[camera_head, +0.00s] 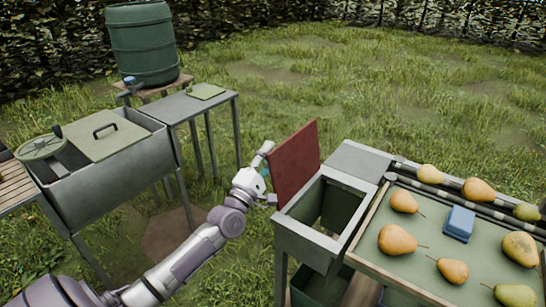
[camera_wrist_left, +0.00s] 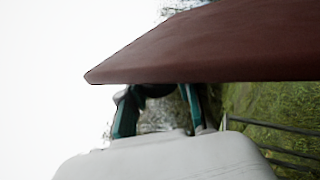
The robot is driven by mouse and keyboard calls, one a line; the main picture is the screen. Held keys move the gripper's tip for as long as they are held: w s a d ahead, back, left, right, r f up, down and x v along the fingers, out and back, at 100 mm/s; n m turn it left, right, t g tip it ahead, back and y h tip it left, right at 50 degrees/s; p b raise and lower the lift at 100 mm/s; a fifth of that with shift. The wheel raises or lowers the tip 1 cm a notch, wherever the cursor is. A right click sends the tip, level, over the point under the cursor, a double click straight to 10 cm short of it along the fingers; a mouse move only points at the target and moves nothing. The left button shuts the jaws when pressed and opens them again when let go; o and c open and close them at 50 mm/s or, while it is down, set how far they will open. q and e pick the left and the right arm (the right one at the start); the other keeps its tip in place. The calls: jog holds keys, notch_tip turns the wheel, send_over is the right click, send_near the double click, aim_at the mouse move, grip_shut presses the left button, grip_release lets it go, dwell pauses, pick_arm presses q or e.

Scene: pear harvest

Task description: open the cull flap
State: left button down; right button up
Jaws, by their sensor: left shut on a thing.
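The cull flap, a dark red panel (camera_head: 296,160), stands raised and upright at the left-back edge of the open grey cull bin (camera_head: 308,233). The bin's inside shows, empty as far as I can see. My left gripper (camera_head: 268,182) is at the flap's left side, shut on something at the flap. In the left wrist view the red flap (camera_wrist_left: 210,50) fills the top, with the teal fingers (camera_wrist_left: 157,105) right below it. What exactly lies between the fingertips is hidden behind the flap. My right gripper is not in view.
Right of the bin is a green sorting tray (camera_head: 415,265) with several pears and a blue block (camera_head: 459,224). A metal sink (camera_head: 110,170) with a green lid, a side table (camera_head: 190,107) and a green barrel (camera_head: 142,45) stand at left. Grass lies between.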

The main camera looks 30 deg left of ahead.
pick_arm(q)
jog(key=shift+a, duration=0.1)
dwell(0.3)
jog(key=c, duration=0.8)
grip_release()
jog(key=shift+s+f, duration=0.1)
jog(key=v, duration=1.1)
jog(key=shift+s, duration=0.4)
jog(key=shift+f, duration=0.15)
